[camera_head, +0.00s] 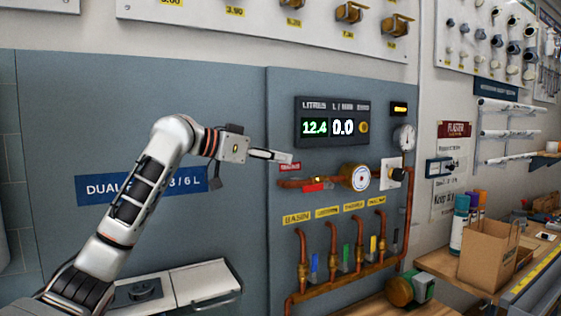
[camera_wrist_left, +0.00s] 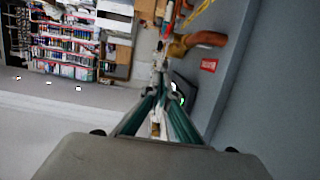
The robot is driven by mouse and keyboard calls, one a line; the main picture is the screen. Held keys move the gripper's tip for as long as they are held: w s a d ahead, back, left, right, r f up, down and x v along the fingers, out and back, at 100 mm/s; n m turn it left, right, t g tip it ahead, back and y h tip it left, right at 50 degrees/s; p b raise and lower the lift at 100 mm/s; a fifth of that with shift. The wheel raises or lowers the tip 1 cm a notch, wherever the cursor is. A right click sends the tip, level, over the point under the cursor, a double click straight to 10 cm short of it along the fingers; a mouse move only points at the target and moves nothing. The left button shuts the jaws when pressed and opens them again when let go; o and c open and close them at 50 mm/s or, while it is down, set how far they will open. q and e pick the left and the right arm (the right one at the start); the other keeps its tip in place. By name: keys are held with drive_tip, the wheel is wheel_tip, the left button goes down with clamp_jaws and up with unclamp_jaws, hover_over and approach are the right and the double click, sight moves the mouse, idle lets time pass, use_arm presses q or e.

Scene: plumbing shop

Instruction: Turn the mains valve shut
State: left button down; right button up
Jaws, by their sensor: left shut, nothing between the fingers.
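The mains valve's red handle (camera_head: 313,187) sits on the horizontal copper pipe (camera_head: 290,182) on the grey wall panel, under a small red label (camera_head: 290,167). The handle looks roughly in line with the pipe. My left gripper (camera_head: 289,158) is shut and empty, its fingers pointing right, just above the label and up-left of the handle. In the left wrist view, the shut fingers (camera_wrist_left: 160,78) point toward the copper pipe end (camera_wrist_left: 205,39) and the red label (camera_wrist_left: 208,64); a red part shows at the top (camera_wrist_left: 168,18). My right gripper is not in view.
A display (camera_head: 332,122) above the pipe reads 12.4 and 0.0. Below are several branch taps with coloured levers (camera_head: 345,258). A cardboard box (camera_head: 488,252) stands on the right bench.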

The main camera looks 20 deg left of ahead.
use_arm(q)
drive_tip(key=p, duration=0.1)
hover_over(317, 186)
drive_tip(key=s+a, duration=0.3)
drive_tip(key=shift+d+f, duration=0.2)
drive_tip(key=shift+f, duration=0.65)
wheel_tip(317, 186, down, 3)
drive_tip(key=shift+w+f, duration=0.1)
drive_tip(key=shift+f, duration=0.5)
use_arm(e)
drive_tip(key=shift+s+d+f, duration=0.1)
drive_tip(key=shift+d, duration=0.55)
use_arm(q)
drive_tip(key=shift+w+f, duration=0.1)
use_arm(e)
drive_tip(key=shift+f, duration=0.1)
